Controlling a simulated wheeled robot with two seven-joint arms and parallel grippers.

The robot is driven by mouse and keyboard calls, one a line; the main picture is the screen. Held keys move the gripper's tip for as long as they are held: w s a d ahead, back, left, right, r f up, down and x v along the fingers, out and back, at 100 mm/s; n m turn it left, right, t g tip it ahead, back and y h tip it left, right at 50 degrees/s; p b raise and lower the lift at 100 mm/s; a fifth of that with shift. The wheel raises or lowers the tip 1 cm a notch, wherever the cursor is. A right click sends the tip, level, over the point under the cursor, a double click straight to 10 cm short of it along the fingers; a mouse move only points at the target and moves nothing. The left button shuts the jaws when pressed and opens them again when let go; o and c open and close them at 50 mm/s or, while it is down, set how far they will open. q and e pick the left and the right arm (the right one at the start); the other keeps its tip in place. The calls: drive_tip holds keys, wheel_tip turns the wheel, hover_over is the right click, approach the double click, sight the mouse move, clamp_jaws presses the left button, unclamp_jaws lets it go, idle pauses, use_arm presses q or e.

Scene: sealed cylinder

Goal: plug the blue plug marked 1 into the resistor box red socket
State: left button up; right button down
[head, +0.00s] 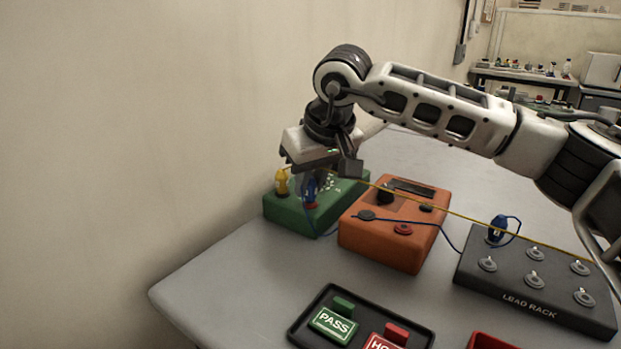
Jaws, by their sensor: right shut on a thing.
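My right gripper (315,178) points down over the green box (290,215) at the back left of the table. It is shut on a blue plug (310,192), held upright. The plug's lower end is at or just above a red socket (311,206) on the green box; I cannot tell whether it is seated. Its mark cannot be read. A yellow plug (282,182) stands upright on the same box, left of the gripper. A second blue plug (497,229) stands on the lead rack (530,291). My left gripper is not in view.
An orange meter box (381,249) with a black knob and a red socket (403,229) stands right of the green box. Blue and yellow leads cross over it. A tray (302,331) with PASS and red blocks lies in front. The wall is close at left.

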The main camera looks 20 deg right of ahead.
drive_tip(key=shift+f, duration=0.2)
drive_tip(key=c, duration=1.2)
unclamp_jaws()
drive_tip(key=v, duration=1.6)
